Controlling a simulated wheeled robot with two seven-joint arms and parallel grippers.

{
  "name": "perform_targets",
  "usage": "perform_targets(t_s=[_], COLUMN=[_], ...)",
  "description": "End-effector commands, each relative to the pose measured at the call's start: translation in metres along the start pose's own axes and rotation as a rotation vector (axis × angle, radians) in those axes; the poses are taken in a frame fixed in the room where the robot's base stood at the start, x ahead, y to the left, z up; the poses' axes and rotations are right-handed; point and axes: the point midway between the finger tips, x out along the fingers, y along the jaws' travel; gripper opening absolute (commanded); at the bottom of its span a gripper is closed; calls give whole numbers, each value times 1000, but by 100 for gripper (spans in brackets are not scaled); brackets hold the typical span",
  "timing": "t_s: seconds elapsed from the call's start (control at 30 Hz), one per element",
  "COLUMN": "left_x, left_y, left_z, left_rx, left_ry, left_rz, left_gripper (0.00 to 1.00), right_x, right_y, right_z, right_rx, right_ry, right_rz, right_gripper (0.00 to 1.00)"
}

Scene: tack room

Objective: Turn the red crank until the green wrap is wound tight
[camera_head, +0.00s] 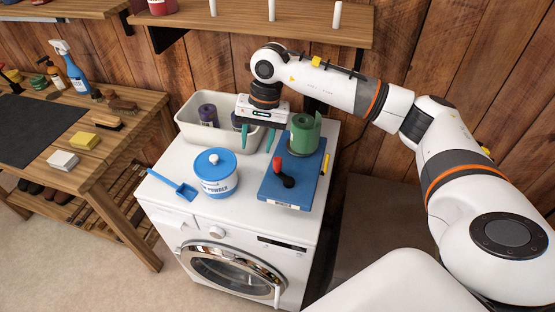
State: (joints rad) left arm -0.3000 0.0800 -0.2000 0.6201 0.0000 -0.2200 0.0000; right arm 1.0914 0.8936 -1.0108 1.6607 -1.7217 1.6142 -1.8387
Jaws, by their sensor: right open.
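The red crank (279,164) is a red knob on a black arm, on the front part of a blue base (285,201) on top of the white washing machine. The green wrap (304,134) is a roll standing upright at the back of the same base. How tight it is wound, I cannot tell. My right gripper (257,146) points down behind and to the left of the crank, left of the green wrap. Its teal fingers are open and apart from the crank, with nothing seen between them. My left gripper is not in view.
A white bin (190,130) with a purple roll (208,115) stands behind. A blue-lidded powder tub (215,176) and blue scoop (176,186) sit left of the base. A wooden bench (125,145) with brushes and bottles is further left. A shelf (260,22) hangs above.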

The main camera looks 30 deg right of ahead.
Motion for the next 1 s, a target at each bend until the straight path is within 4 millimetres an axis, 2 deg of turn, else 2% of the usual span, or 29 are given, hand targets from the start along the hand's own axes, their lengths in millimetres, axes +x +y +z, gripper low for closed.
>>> perform_targets(t_s=[0.03, 0.1, 0.27, 0.37, 0.73, 1.0], left_x=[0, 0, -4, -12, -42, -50], left_y=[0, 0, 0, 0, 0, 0], left_z=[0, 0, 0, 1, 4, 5], left_rx=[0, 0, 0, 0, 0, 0], left_ry=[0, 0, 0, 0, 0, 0], left_rz=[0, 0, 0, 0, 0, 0], left_gripper=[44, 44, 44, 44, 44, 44], right_x=[-12, -22, -22, -9, 61, 88], right_y=[-16, -32, -45, -47, -59, -63], right_z=[14, 25, 32, 32, 37, 40], right_rx=[-10, -20, -27, -26, -25, -26], right_ry=[-39, -69, -83, -80, -78, -82], right_rz=[-66, -136, -188, -188, -185, -181], right_gripper=[45, 45, 45, 45, 45, 45])
